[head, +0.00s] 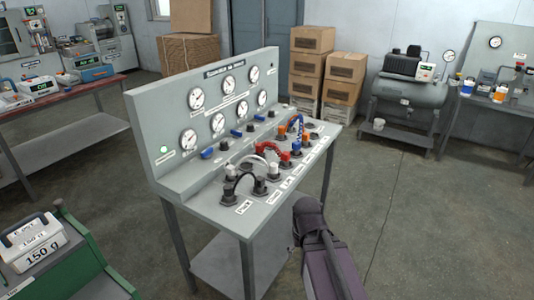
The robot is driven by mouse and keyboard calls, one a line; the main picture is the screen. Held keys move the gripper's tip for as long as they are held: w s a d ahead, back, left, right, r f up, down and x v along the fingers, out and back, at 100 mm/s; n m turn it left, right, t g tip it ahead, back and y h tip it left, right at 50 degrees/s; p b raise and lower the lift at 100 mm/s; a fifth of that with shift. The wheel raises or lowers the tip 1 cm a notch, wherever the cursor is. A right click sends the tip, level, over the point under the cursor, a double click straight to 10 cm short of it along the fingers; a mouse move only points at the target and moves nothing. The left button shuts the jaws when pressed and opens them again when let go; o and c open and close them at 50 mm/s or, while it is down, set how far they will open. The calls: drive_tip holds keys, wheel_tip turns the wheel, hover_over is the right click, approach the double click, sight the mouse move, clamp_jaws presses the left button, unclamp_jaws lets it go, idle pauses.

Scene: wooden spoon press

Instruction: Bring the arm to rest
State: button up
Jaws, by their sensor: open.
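My arm (335,270) rises from the bottom edge, right of centre, as a dark purple-grey link with a rounded end. I make out no gripper fingers in this view. The arm appears apart from the bench, though the exact gap is hard to judge.
A green cart with a 150 g weight (35,243) stands at lower left. Floor (440,220) at right is clear.

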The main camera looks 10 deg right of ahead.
wheel_tip(320, 180, up, 12)
drive_tip(key=p, duration=1.1)
idle(0.5)
